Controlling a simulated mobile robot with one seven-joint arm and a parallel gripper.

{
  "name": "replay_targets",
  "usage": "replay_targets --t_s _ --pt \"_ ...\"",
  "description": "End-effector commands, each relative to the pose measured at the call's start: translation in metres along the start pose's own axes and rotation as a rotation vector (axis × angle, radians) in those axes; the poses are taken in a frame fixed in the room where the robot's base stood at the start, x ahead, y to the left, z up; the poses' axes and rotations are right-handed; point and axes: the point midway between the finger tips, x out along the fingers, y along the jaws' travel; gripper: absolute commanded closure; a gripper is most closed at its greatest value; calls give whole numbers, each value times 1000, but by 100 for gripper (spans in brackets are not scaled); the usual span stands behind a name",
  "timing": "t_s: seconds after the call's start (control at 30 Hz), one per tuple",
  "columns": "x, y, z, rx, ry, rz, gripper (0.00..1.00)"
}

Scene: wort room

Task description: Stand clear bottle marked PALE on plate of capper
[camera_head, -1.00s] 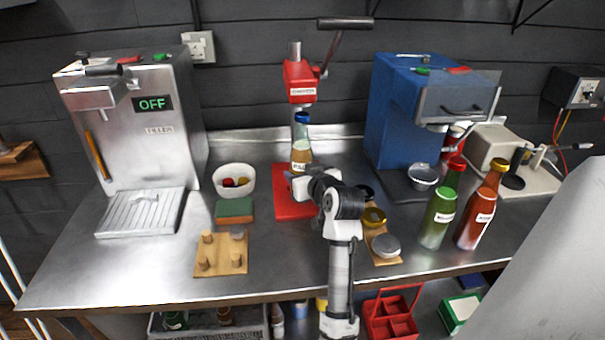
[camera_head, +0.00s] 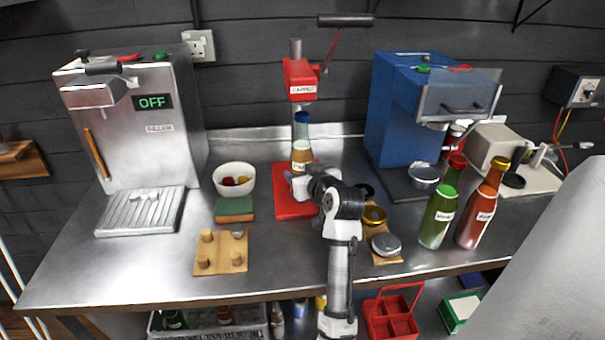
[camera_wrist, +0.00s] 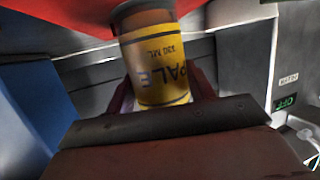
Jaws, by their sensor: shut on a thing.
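The clear bottle marked PALE (camera_head: 301,151) has a blue cap and amber contents. It stands upright at the red capper (camera_head: 300,82), over the capper's red plate (camera_head: 292,205) and below its head. Its yellow PALE label (camera_wrist: 160,75) fills the middle of the wrist view. My gripper (camera_head: 312,183) is shut on the bottle low on its body; the jaws show at both sides of the label in the wrist view. The bottle's base is hidden by my gripper, so I cannot tell whether it touches the plate.
The filler (camera_head: 140,120) reads OFF at left. A white bowl (camera_head: 234,190), a green sponge (camera_head: 234,207) and a pegged wooden board (camera_head: 221,262) lie left of the capper. A blue machine (camera_head: 395,120), green bottle (camera_head: 440,215) and red-brown bottle (camera_head: 478,215) stand right.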

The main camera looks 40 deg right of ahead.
Motion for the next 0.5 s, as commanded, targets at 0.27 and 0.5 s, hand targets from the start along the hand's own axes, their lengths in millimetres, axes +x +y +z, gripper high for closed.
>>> replay_targets --t_s 0.27,0.5 --pt "0 0 -1 -1 4 1 67" --pt "0 0 0 -1 3 1 25"
